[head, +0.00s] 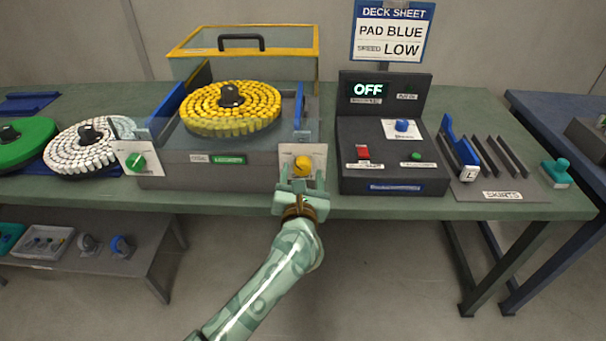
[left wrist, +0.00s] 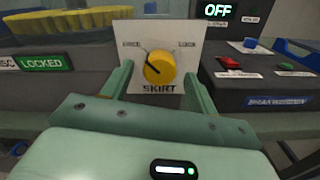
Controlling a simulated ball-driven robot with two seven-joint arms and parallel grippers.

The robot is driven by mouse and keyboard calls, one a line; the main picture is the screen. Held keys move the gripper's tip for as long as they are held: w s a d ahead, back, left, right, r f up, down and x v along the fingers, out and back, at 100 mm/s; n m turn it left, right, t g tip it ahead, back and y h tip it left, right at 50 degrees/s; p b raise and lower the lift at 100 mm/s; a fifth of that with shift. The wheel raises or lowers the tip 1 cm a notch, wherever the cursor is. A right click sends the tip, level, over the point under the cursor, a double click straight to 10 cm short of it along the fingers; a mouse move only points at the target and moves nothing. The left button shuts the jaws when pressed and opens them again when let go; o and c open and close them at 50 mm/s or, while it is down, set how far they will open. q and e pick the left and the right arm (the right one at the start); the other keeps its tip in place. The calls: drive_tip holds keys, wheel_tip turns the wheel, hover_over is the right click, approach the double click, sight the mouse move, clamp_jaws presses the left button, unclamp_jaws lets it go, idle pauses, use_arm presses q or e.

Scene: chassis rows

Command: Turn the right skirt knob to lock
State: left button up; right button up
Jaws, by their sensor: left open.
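The right skirt knob (head: 302,165) is yellow and sits on a white plate on the front right of the grey machine. In the left wrist view the yellow knob (left wrist: 159,67) has a dark pointer line toward the upper left, on the side of the left label. The plate reads SKIRT below it. My left gripper (head: 301,183) is open in front of the knob. In the left wrist view its fingers (left wrist: 158,85) stand left and right of the knob, apart from it. My right gripper is not in view.
A green knob (head: 136,162) sits on the machine's left plate. A control console (head: 390,130) reading OFF stands close on the right. A green LOCKED label (left wrist: 46,63) is left of the knob.

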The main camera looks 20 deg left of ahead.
use_arm(q)
drive_tip(key=shift+w+a, duration=0.2)
drive_tip(key=shift+w, duration=0.5)
drive_tip(key=c, duration=1)
